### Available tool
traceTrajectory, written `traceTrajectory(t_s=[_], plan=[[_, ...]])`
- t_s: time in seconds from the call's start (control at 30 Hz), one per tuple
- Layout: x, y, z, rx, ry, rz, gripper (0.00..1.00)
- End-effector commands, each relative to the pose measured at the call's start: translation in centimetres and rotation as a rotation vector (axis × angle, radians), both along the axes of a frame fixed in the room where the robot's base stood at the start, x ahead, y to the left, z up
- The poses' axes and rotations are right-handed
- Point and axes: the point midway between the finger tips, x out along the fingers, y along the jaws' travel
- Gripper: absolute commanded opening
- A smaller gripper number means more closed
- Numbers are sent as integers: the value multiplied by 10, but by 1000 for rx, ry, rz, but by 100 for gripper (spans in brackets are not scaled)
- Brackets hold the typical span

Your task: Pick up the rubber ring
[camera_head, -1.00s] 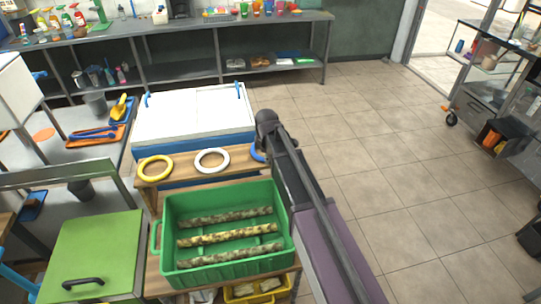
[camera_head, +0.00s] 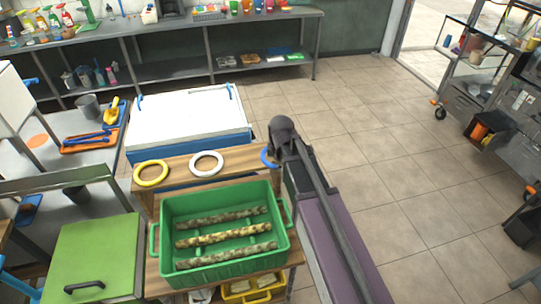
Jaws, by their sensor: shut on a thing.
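A blue ring (camera_head: 268,158) shows in part at the right end of the wooden shelf (camera_head: 180,170), against my arm. Its right side is hidden by the arm. A yellow ring (camera_head: 152,174) lies at the left of that shelf, and a white ring (camera_head: 207,164) lies in its middle. My gripper (camera_head: 277,160) is at the blue ring and shut on it. My wrist and arm hide most of the gripper, so the fingertips do not show clearly. Whether the ring is clear of the shelf is hard to tell.
A green crate (camera_head: 162,240) with several sugarcane pieces stands in front of the shelf. A white-topped blue chest (camera_head: 190,115) stands behind it. A green-lidded box (camera_head: 95,250) is at the lower left. The tiled floor (camera_head: 400,170) at the right is clear.

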Motion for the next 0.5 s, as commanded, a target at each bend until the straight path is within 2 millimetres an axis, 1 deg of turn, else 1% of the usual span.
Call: traceTrajectory(t_s=[0.03,0.2,0.33,0.5], plan=[[-11,-9,2,0,0,-3,0],[-29,-29,4,0,0,-2,0],[-37,-40,5,0,0,-2,0],[-42,-46,6,0,0,0,0]])
